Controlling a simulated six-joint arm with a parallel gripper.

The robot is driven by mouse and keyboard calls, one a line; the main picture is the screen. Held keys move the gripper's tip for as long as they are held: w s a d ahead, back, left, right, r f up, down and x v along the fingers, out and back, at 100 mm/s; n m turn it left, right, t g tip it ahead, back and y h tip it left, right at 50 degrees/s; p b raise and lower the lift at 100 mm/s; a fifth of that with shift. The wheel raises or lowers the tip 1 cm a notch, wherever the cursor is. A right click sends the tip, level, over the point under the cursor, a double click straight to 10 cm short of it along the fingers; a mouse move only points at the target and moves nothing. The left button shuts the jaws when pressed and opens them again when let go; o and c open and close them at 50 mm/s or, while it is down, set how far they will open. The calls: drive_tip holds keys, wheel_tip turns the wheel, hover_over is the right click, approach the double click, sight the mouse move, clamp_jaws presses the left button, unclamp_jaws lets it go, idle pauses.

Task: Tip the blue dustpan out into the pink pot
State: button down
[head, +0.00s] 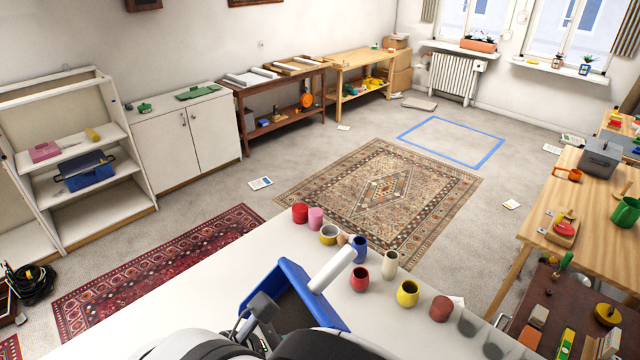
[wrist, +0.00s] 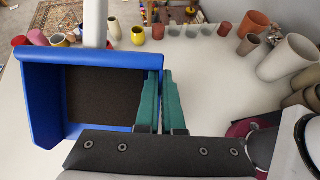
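The blue dustpan (head: 312,305) is held at the front of the white table in the head view, with its white handle (head: 333,268) pointing up and right. In the wrist view the dustpan (wrist: 42,105) fills the left side, and a dark brown layer (wrist: 102,95) covers its floor. My gripper (wrist: 161,100) is shut on the dustpan's right wall, one teal finger on each side. The pink pot (head: 316,218) stands upright at the table's far edge, beside a red pot (head: 300,212). It is apart from the dustpan, and its inside is hidden.
Along the table's far edge stand a grey-and-yellow pot (head: 329,235), a blue pot (head: 361,250), a small red pot (head: 359,280), a cream vase (head: 390,265), a yellow pot (head: 407,293) and a terracotta pot (head: 441,308). The white tabletop (head: 220,290) left of the dustpan is clear.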

drive_tip(key=shift+s+a+r+t+h, duration=0.3)
drive_tip(key=shift+s+a+r+h, duration=0.1)
drive_tip(key=shift+a+h, duration=0.2)
drive_tip(key=shift+s+a+r+t+h, duration=0.3)
drive_tip(key=shift+a+t+h, duration=0.1)
drive_tip(key=shift+a+h, duration=0.2)
drive_tip(key=shift+s+a+r+t+h, duration=0.15)
drive_tip(key=shift+s+a+t+h, duration=0.25)
drive_tip(key=shift+a+h, duration=0.2)
drive_tip(key=shift+s+a+t+h, duration=0.35)
drive_tip(key=shift+a+t+h, duration=0.05)
drive_tip(key=shift+a+h, duration=0.2)
